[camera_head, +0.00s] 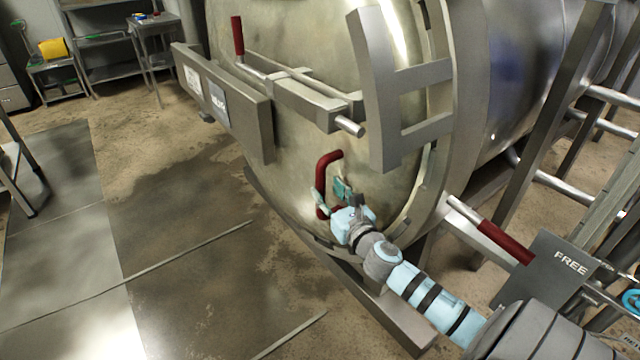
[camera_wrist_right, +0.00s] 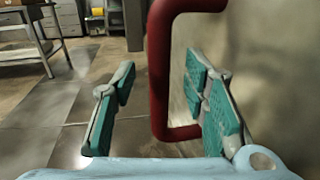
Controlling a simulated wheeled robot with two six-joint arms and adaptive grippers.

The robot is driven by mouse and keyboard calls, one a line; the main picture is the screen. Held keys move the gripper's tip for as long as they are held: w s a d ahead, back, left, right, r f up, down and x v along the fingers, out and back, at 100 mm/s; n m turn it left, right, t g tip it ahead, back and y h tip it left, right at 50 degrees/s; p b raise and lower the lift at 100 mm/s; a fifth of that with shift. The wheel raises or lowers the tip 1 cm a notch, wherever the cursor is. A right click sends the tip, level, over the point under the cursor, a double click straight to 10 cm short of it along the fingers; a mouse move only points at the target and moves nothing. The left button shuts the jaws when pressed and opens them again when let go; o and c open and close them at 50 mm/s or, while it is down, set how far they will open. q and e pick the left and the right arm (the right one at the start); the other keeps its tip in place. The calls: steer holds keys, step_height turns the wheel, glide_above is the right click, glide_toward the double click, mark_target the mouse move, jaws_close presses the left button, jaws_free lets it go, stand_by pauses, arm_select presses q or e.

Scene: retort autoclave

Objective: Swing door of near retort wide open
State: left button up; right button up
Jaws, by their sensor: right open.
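The near retort's round metal door (camera_head: 290,110) fills the middle of the head view; whether it stands ajar I cannot tell. A red D-shaped handle (camera_head: 322,172) sits low on its face. My right gripper (camera_head: 329,196) is open at the handle. In the right wrist view, the red handle (camera_wrist_right: 160,75) stands between the spread teal finger pads of the right gripper (camera_wrist_right: 160,105), with a gap on the left side. Part of the handle's lower end is hidden by the right fingers. My left gripper is not in view.
A bar with a red grip (camera_head: 238,36) and a metal beam (camera_head: 225,95) cross the door's front. A red-gripped lever (camera_head: 505,243) and a FREE sign (camera_head: 560,265) stand right. The floor (camera_head: 150,230) left of the door is largely clear. A table with a yellow item (camera_head: 53,49) is far back.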

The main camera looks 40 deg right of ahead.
mark_target(323, 185)
steer(key=x, duration=0.4)
steer(key=shift+w, duration=0.35)
steer(key=shift+c, duration=0.5)
jaws_close()
